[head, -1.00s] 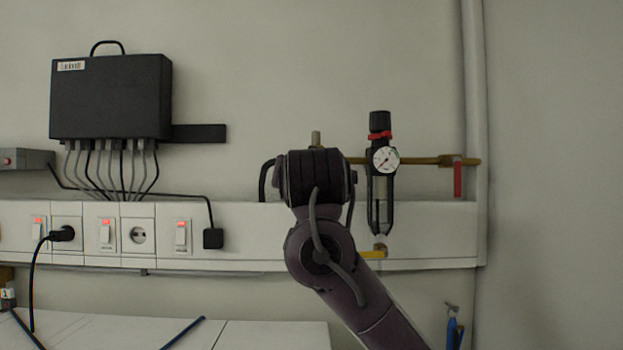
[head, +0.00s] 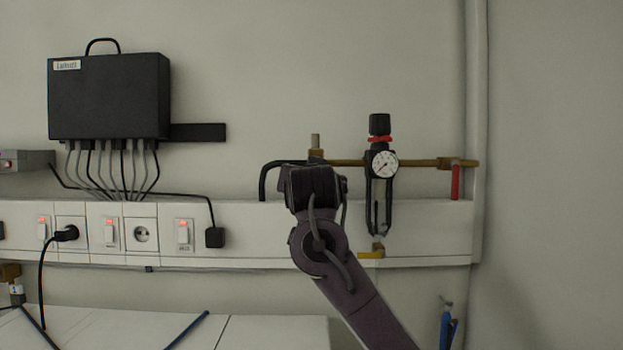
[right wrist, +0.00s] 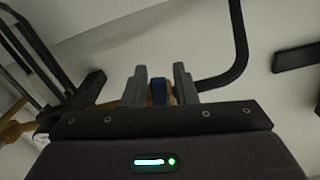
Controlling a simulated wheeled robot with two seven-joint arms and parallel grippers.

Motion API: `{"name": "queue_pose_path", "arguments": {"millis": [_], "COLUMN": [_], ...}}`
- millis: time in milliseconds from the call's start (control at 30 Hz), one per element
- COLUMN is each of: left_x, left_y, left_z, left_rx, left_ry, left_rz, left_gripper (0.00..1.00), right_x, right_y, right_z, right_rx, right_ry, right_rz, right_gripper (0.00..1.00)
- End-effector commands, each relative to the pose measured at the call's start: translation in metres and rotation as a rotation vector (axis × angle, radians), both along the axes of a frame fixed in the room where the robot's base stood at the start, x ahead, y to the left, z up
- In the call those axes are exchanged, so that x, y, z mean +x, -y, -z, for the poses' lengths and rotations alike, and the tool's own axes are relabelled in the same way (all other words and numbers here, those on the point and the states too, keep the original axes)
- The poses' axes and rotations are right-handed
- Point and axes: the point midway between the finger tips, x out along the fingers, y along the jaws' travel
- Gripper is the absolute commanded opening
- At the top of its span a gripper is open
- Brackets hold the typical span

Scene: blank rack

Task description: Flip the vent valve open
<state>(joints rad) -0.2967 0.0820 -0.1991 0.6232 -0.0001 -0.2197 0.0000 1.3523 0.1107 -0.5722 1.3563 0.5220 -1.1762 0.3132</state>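My right arm reaches up to the wall in the head view. Its wrist hides the right gripper's fingers there. In the right wrist view the right gripper (right wrist: 158,85) is open, its two grey fingers apart. A blue lever (right wrist: 158,93) shows between them, with a narrow gap on each side. The brass pipe (head: 405,162) runs along the wall above the trunking. A red valve handle (head: 455,181) hangs at its right end, and a yellow lever (head: 371,255) sits below the regulator. No label shows which is the vent valve. My left gripper is out of view.
The regulator with gauge (head: 384,164) hangs right of my wrist. A black hose (head: 268,178) bends down beside it and also shows in the wrist view (right wrist: 238,45). A black box (head: 110,97) with cables is at left, above switched sockets (head: 110,232).

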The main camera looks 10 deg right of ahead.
Motion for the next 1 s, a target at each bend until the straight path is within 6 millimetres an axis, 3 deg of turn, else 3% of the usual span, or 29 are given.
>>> {"name": "queue_pose_path", "arguments": {"millis": [33, 200, 367, 533, 867, 900, 1000], "left_x": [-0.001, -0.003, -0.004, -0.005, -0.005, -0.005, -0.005], "left_y": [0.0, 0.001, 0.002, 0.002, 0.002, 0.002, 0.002], "left_z": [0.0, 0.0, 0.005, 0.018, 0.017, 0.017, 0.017], "left_rx": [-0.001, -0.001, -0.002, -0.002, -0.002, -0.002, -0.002], "left_ry": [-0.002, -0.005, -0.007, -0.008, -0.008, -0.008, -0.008], "left_rz": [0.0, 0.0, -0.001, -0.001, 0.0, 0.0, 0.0], "left_gripper": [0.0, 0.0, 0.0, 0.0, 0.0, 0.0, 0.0], "right_x": [0.0, 0.0, 0.0, -0.002, -0.002, -0.002, -0.002], "right_y": [0.0, 0.0, 0.002, 0.008, 0.009, 0.009, 0.009], "right_z": [0.0, 0.0, 0.002, 0.003, 0.0, 0.0, 0.0], "right_rx": [0.0, -0.001, -0.028, -0.181, -0.222, -0.222, -0.221], "right_ry": [0.0, 0.0, -0.005, -0.035, -0.044, -0.044, -0.044], "right_rz": [0.0, 0.0, 0.001, 0.002, 0.001, 0.001, 0.001], "right_gripper": [0.19, 0.0, 0.0, 0.0, 0.0, 0.18, 0.31]}}
